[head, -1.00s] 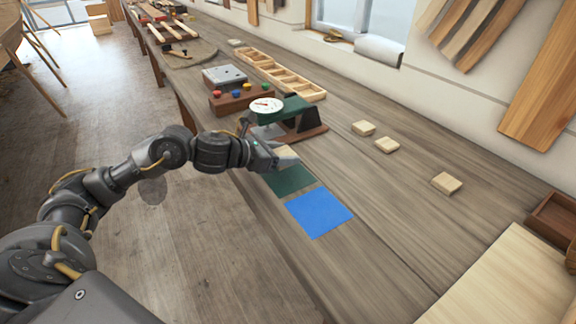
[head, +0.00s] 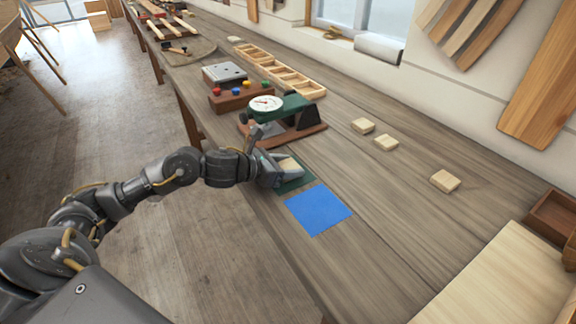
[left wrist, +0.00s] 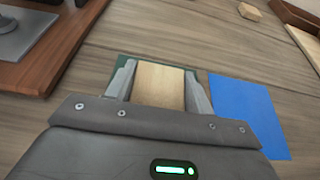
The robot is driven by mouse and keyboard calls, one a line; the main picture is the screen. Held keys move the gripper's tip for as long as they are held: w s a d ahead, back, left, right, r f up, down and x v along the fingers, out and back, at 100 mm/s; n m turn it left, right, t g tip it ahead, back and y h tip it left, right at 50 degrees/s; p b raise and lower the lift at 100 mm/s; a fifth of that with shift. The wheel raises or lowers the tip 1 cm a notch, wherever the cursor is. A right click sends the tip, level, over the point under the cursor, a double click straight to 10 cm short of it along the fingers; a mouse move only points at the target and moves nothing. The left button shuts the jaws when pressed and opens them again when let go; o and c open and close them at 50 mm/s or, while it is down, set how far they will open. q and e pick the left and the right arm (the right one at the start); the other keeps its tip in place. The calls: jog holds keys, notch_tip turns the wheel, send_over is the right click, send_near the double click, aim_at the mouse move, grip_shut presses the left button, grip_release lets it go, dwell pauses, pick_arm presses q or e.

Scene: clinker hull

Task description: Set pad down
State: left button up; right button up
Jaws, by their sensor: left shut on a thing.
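A pale wooden pad (left wrist: 160,84) is between the two fingers of my left gripper (head: 287,167), which is shut on it. The pad also shows in the head view (head: 288,164). The pad is over the dark green square (head: 296,184) on the bench; I cannot tell whether it touches it. The green square is partly hidden by the gripper and pad. A blue square (head: 318,209) lies bare beside it, to the right in the left wrist view (left wrist: 246,112). My right gripper is not in view.
A dial gauge (head: 266,104) on a green stand with a brown base is just behind the gripper. Several loose pale pads, one of them here (head: 445,181), lie to the right. A compartment tray (head: 285,75) is farther back. The bench (head: 390,230) right of the blue square is clear.

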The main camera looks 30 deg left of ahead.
pick_arm(q)
jog(key=o, duration=0.9)
jog(key=shift+o, duration=0.3)
